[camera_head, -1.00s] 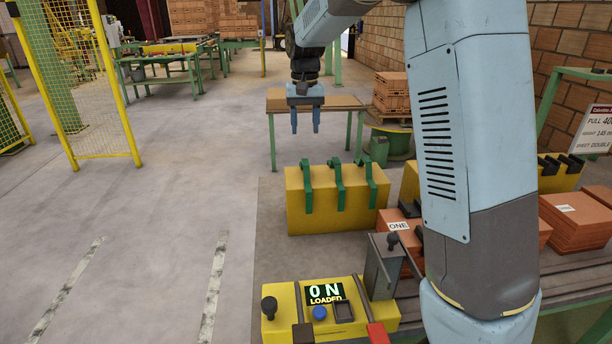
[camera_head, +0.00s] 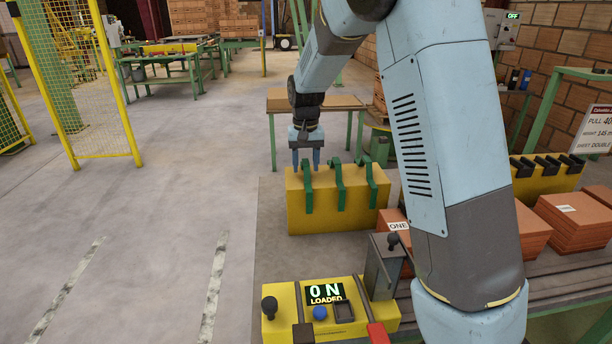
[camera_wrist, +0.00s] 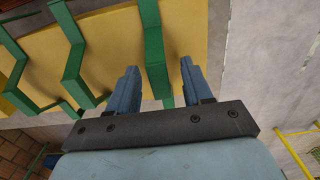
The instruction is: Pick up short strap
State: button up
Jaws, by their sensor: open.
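Three green straps stand hooked over a yellow block (camera_head: 325,222): a left one (camera_head: 307,190), a middle one (camera_head: 339,187) and a right one (camera_head: 371,185). I cannot tell for sure which is the short strap. My gripper (camera_head: 305,166) points down, open and empty, at the top of the left green strap. In the wrist view its two blue fingers (camera_wrist: 158,82) stand either side of that strap (camera_wrist: 154,48), with gaps visible. The other two green straps, the middle (camera_wrist: 73,58) and right (camera_wrist: 16,66), lie to the left there.
A yellow rack with several black straps (camera_head: 545,175) stands at the right, near brick stacks (camera_head: 575,222). A yellow control panel (camera_head: 335,318) reading "ON LOADED" is in front, beside a grey lever box (camera_head: 383,265). A table (camera_head: 330,102) stands behind. Floor at left is clear.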

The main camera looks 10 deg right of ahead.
jog(key=shift+f, duration=0.15)
grip_shut()
dwell(0.4)
